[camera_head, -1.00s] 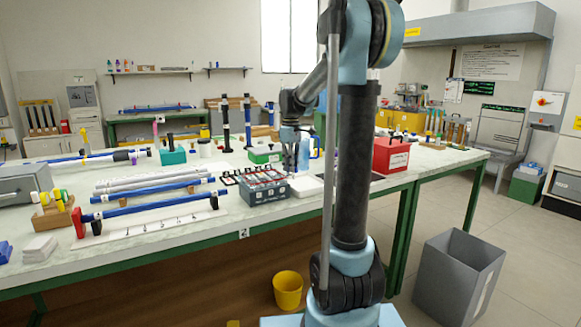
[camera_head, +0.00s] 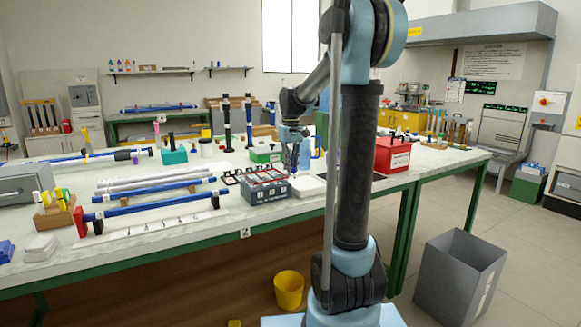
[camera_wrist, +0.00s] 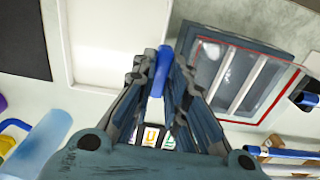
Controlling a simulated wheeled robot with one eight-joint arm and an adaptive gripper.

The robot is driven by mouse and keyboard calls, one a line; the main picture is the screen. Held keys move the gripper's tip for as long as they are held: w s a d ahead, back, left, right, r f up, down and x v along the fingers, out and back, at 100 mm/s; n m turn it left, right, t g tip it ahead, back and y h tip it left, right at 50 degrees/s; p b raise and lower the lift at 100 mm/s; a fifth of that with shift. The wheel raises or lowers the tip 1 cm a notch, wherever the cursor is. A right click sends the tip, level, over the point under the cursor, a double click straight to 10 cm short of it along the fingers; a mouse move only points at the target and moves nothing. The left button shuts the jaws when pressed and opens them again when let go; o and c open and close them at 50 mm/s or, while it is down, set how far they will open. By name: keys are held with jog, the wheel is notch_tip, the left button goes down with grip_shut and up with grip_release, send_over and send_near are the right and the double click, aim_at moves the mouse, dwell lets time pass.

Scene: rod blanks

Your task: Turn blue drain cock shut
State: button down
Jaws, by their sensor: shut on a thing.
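The blue drain cock (camera_wrist: 161,72) shows in the wrist view as a short blue bar between my fingertips. My gripper (camera_wrist: 160,65) is shut on it, with one finger on each side. The fingers hide part of the cock, and what it joins to is not clear. In the head view my gripper (camera_head: 293,168) points down at the bench, just behind the right end of a grey box (camera_head: 268,193). The cock is too small and covered to make out there.
A light blue cylinder (camera_wrist: 42,138) stands close by in the wrist view. A rack with a blue rod (camera_head: 150,210) lies to the left.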

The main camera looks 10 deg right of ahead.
jog(key=c, duration=1.9)
grip_release()
jog(key=shift+r, duration=0.15)
notch_tip(320, 180, up, 12)
jog(key=shift+w+f, duration=0.1)
jog(key=shift+f, duration=0.1)
jog(key=s+d+f+m, duration=0.1)
jog(key=s+d+f, duration=0.1)
jog(key=s+f, duration=0.7)
jog(key=s+d+f+m+t, duration=0.1)
jog(key=s+d+f, duration=0.1)
jog(key=s+f, duration=0.7)
jog(key=s+d+f+m+t, duration=0.1)
jog(key=s+d+f+m, duration=0.1)
jog(key=s+f, duration=0.7)
jog(key=shift+s+d+f, duration=0.15)
jog(key=shift+s, duration=1.75)
jog(key=shift+s+d+f, duration=0.1)
jog(key=shift+s+f, duration=0.05)
jog(key=shift+s, duration=1.7)
